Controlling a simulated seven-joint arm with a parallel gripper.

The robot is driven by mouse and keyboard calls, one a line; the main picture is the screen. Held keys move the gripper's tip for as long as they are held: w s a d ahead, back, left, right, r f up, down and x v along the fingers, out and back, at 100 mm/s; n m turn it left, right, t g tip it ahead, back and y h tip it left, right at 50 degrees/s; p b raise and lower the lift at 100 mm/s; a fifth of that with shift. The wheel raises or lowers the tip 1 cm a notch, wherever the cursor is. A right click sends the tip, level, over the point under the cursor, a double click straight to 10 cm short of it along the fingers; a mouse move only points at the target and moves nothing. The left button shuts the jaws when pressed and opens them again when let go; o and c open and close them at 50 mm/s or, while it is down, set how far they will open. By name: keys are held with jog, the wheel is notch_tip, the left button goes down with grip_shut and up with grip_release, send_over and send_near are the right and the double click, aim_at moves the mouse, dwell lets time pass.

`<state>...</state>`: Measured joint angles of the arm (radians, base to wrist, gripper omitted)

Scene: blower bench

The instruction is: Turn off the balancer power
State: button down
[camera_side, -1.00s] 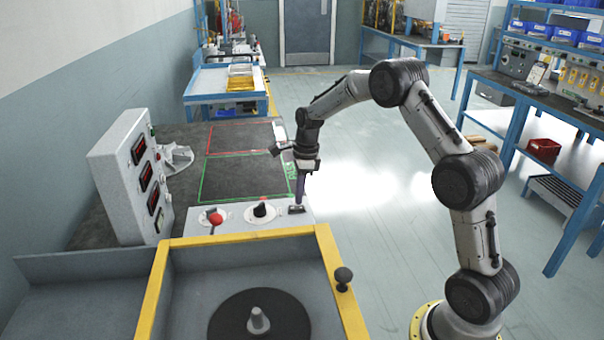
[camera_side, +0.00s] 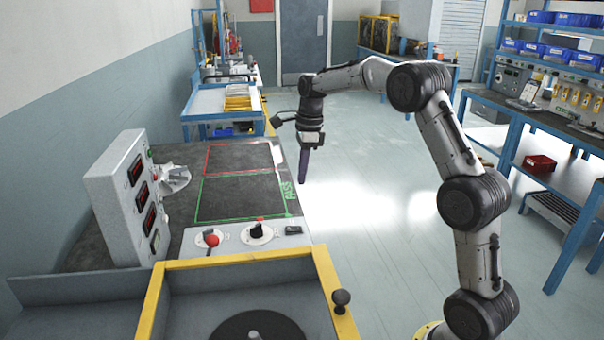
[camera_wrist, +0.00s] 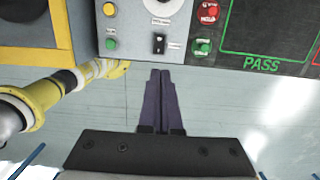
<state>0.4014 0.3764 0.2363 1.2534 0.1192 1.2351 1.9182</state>
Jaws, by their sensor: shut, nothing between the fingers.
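The balancer's control panel (camera_side: 215,245) is a light grey strip with a red mushroom button (camera_side: 212,239), a black knob (camera_side: 257,230) and a small black rocker switch (camera_side: 294,230). The rocker switch also shows in the wrist view (camera_wrist: 159,43), just beyond the fingertips; which way it is set is too small to tell. My gripper (camera_side: 303,182) points down with its dark fingers together and empty, above and apart from the switch. In the wrist view the closed fingers (camera_wrist: 160,72) appear over the floor at the panel's edge.
A grey display box (camera_side: 120,195) stands left of the panel. A yellow-framed enclosure (camera_side: 240,264) with a black disc (camera_side: 235,328) is in front. A dark mat with red and green outlined areas (camera_side: 240,195) lies behind.

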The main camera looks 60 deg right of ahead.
aim_at(290, 228)
jog(key=shift+w+a+r, duration=0.1)
jog(key=shift+w+a, duration=0.4)
jog(key=shift+a, duration=0.05)
jog(key=f, duration=0.9)
jog(key=w+a+f, duration=0.1)
jog(key=f, duration=0.4)
jog(key=shift+w+a, duration=0.1)
jog(key=shift+a+f, duration=0.1)
jog(key=shift+f, duration=0.2)
